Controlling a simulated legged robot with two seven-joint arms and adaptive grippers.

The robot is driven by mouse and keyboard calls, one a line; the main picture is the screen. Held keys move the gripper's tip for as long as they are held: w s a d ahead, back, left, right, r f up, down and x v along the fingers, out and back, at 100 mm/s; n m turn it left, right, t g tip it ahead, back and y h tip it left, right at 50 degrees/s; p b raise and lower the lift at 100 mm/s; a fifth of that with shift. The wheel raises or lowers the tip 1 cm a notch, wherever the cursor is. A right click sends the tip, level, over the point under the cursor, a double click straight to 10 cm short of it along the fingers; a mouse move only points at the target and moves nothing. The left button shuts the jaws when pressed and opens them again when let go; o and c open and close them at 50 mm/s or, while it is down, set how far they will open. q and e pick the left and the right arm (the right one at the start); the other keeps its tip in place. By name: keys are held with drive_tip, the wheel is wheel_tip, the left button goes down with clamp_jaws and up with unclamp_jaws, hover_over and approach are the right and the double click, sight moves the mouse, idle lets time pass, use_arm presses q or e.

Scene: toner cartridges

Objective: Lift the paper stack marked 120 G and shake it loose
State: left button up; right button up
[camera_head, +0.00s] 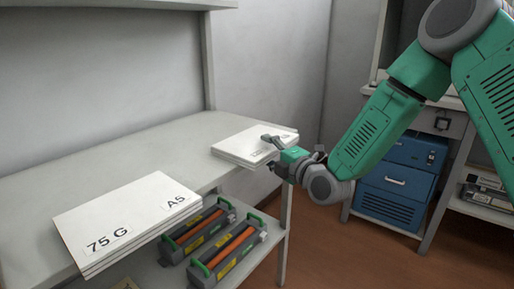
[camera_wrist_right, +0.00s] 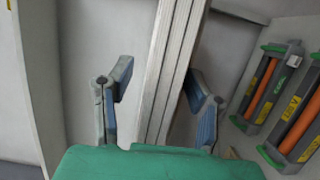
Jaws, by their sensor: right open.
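A white paper stack (camera_head: 240,147) lies at the far right end of the table, close to its front edge; its label is too small and partly covered to read. My right gripper (camera_head: 272,152) is at this stack's near right side, its fingers spread. In the right wrist view, the layered white edge of the stack (camera_wrist_right: 165,75) stands between the two fingers of my right gripper (camera_wrist_right: 160,103), with gaps on both sides. Another white stack (camera_head: 125,215), marked 75 G and A5, lies nearer on the table at the left. My left gripper is not in view.
The grey table (camera_head: 100,155) is bare between and behind the stacks. Toner cartridges with green handles (camera_head: 228,253) lie on the shelf below; they also show in the right wrist view (camera_wrist_right: 262,85). A blue cabinet (camera_head: 395,190) stands under another table at the right.

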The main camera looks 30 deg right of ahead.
drive_tip(key=shift+a+r, duration=0.1)
drive_tip(key=shift+a, duration=0.15)
drive_tip(key=c, duration=0.7)
drive_tip(key=shift+d, duration=0.2)
clamp_jaws()
drive_tip(key=shift+d, duration=0.55)
drive_tip(key=shift+a+r, duration=0.2)
drive_tip(key=shift+a, duration=0.05)
wheel_tip(320, 180, up, 9)
drive_tip(key=p, duration=0.4)
drive_tip(key=shift+r, duration=0.2)
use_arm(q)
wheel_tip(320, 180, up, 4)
